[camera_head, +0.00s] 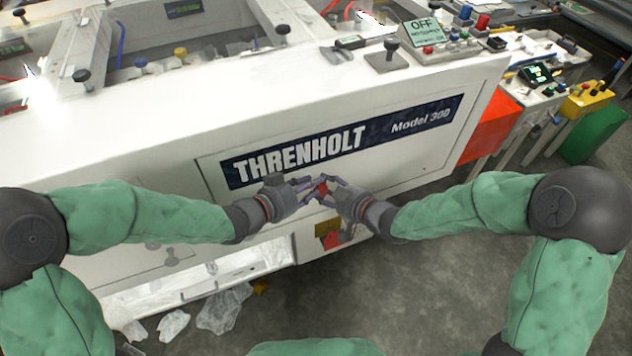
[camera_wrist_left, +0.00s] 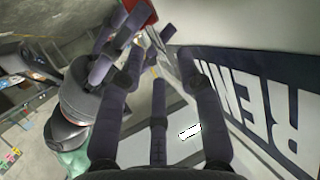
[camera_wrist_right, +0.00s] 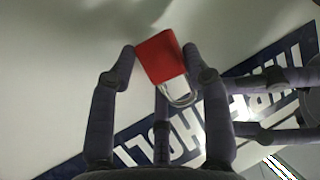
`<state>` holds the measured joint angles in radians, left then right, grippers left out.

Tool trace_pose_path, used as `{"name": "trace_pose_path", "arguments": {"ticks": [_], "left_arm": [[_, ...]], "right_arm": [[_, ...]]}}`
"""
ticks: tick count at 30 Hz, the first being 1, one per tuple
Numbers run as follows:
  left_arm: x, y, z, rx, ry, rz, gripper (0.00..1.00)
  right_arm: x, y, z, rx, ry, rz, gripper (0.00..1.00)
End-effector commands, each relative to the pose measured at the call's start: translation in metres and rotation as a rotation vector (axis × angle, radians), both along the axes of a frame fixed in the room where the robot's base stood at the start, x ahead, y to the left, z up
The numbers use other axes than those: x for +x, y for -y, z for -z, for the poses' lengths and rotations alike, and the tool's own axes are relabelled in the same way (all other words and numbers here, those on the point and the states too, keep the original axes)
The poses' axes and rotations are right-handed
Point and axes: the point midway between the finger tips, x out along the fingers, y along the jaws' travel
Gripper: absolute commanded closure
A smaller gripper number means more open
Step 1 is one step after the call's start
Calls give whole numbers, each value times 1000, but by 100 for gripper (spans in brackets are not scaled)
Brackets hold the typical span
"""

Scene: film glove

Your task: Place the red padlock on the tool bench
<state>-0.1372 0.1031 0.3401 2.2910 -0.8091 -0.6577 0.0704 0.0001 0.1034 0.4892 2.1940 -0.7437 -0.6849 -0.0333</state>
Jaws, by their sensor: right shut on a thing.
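The red padlock (camera_wrist_right: 160,57) shows in the right wrist view with its silver shackle toward the palm. My right gripper (camera_wrist_right: 160,62) is shut on it, with fingers on both sides. In the head view the padlock (camera_head: 322,188) is small between my two hands, in front of the white machine's Threnholt label. The padlock (camera_wrist_left: 138,14) also shows at the top of the left wrist view. I cannot tell which surface is the tool bench.
At right stand a work surface with coloured devices, an orange-red panel (camera_head: 490,125) and a green bin (camera_head: 592,135). Clear plastic (camera_head: 222,310) lies low at left.

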Motion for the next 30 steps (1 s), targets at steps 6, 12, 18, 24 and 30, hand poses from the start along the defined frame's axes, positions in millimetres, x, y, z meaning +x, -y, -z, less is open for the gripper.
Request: {"name": "trace_pose_path", "arguments": {"ticks": [6,12,18,24,30], "left_arm": [[13,15,8,0,-2,1,65],[17,19,9,0,0,-1,65],[17,19,9,0,0,-1,65],[17,19,9,1,0,-1,100],[17,18,9,1,1,-1,100]], "right_arm": [[0,0,0,1,1,0,91],[0,0,0,1,1,0,91],[0,0,0,1,1,0,91],[0,0,0,1,1,0,91],[0,0,0,0,1,0,24]]}}
